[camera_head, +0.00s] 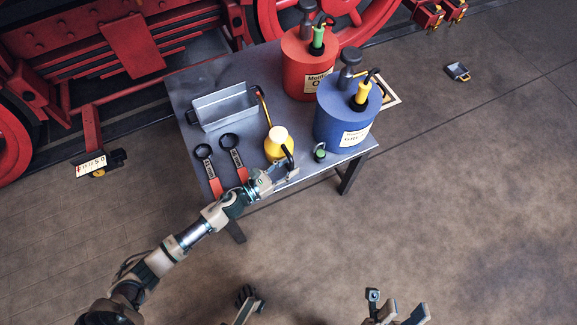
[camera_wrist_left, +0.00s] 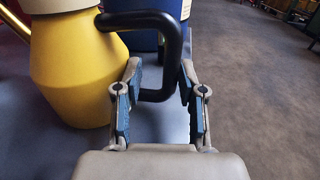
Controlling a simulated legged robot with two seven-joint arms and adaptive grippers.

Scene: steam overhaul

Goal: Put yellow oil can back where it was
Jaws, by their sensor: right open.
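The yellow oil can (camera_head: 275,147), with a pale top and a black handle, stands upright near the front edge of the grey table (camera_head: 262,190). A long thin spout points back toward the metal tray. In the left wrist view the can's yellow body (camera_wrist_left: 75,70) is at the left. Its black handle (camera_wrist_left: 172,60) reaches between the fingers of my left gripper (camera_wrist_left: 160,72). The fingers are apart, with a gap visible beside the handle. My left gripper also shows in the head view (camera_head: 285,174). My right gripper (camera_head: 397,312) is open and empty, low over the floor, away from the table.
A grey metal tray (camera_head: 224,107) and two red-handled ring wrenches (camera_head: 214,178) are on the table's left. A red drum (camera_head: 308,65) and a blue drum (camera_head: 346,113) stand at the right, with a small green-topped item (camera_head: 320,153) nearby. A red locomotive is behind.

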